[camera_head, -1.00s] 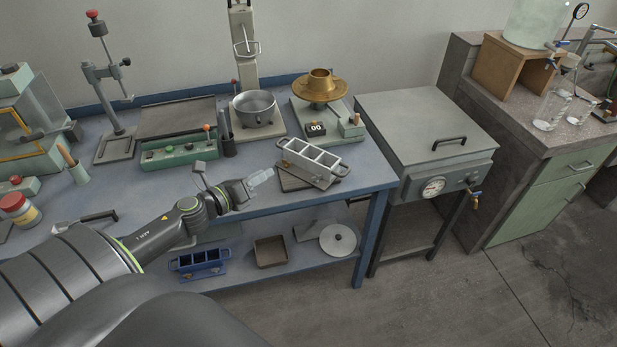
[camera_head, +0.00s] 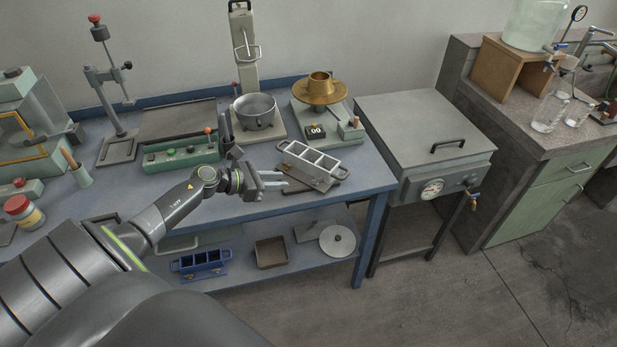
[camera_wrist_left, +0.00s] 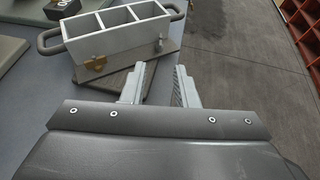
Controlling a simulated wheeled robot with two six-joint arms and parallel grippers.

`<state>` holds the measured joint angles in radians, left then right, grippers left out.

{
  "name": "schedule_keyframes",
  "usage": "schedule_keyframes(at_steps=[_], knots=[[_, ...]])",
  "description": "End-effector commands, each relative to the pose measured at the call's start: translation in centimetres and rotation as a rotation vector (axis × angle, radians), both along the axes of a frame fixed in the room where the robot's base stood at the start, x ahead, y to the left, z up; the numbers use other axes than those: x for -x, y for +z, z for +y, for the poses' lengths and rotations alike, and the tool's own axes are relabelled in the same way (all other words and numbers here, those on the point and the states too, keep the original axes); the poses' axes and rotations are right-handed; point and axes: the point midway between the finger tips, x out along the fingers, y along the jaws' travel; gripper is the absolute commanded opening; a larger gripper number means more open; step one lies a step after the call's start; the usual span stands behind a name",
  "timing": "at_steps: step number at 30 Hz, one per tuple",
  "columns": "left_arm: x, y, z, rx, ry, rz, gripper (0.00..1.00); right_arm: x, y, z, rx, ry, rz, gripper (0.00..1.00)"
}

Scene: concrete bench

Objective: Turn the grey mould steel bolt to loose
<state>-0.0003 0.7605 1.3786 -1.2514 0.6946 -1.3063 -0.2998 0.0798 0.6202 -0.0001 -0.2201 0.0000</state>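The grey three-compartment mould (camera_head: 313,155) with a handle at each end sits on a dark base plate near the right end of the blue bench. In the left wrist view the mould (camera_wrist_left: 118,34) shows a brass wing-shaped fastener (camera_wrist_left: 95,63) on its near wall. A small steel bolt (camera_wrist_left: 159,45) stands at the right end of that wall. My left gripper (camera_head: 284,182) is open and empty, just left of and in front of the mould. In the wrist view its fingers (camera_wrist_left: 160,86) point toward the bolt, apart from it. My right gripper is not in view.
A metal pot (camera_head: 256,111) and a brass bowl on a scale (camera_head: 320,90) stand behind the mould. A green control box (camera_head: 180,152) is to the left. A blue mould (camera_head: 200,264) lies on the lower shelf. A grey cabinet (camera_head: 425,130) stands right of the bench.

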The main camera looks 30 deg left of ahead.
Motion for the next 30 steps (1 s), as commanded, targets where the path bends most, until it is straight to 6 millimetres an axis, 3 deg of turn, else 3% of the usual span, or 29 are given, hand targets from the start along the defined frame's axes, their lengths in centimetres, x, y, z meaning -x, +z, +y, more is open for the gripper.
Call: schedule_keyframes(at_steps=[6, 15, 30], knots=[[-3.6, -1.4, -2.2, 0.006, 0.001, -0.001, 0.27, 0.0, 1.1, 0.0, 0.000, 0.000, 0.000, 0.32], [-7.1, -3.4, -4.3, 0.002, 0.000, 0.000, 0.27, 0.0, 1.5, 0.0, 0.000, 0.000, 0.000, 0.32], [-8.4, -4.1, -5.1, 0.001, -0.001, 0.002, 0.27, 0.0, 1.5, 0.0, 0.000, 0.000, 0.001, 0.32]])
